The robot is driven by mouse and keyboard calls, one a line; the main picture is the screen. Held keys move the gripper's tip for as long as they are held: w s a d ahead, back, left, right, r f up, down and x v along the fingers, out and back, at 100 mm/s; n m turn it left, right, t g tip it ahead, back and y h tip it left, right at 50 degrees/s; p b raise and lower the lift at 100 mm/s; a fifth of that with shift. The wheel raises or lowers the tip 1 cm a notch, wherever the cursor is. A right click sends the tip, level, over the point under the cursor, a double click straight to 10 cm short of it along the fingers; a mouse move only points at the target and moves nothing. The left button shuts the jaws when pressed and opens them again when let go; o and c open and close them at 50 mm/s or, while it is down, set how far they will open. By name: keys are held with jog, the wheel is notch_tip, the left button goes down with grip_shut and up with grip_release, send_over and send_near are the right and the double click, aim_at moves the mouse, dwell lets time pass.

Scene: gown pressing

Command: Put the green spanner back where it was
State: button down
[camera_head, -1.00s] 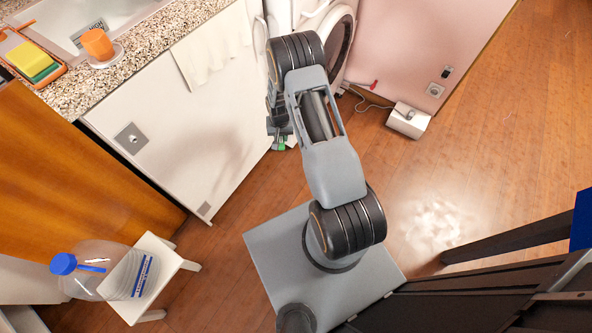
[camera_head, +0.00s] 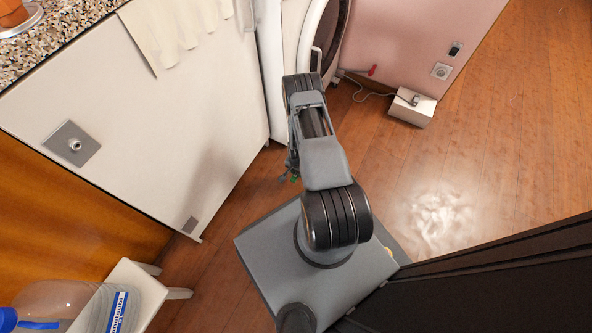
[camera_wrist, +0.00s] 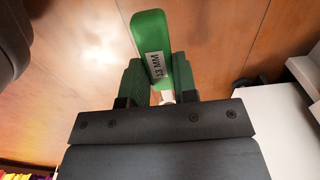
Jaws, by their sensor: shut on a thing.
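The green spanner (camera_wrist: 154,50) is between the two fingers of my gripper (camera_wrist: 161,82) in the wrist view. Its green handle, with a white label reading 13 MM, points away past the fingertips. A short pale metal part shows between the fingers; the rest is hidden behind the gripper body. My gripper is shut on the spanner. In the head view my gripper is mostly hidden behind my arm, and only a small bit of green (camera_head: 294,179) shows near its lower end.
A white cabinet front (camera_head: 190,120) with a cloth stands left of my arm, and a white washing machine (camera_head: 318,35) behind it. A white stool (camera_head: 150,290) bears a large bottle (camera_head: 75,300). A white box (camera_head: 412,107) with a cable lies by the pink wall. Wood floor at right is clear.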

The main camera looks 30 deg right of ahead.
aim_at(298, 181)
jog(key=shift+f+b, duration=2.15)
jog(key=shift+f, duration=0.95)
jog(key=shift+f, duration=0.65)
jog(key=c, duration=0.8)
grip_release()
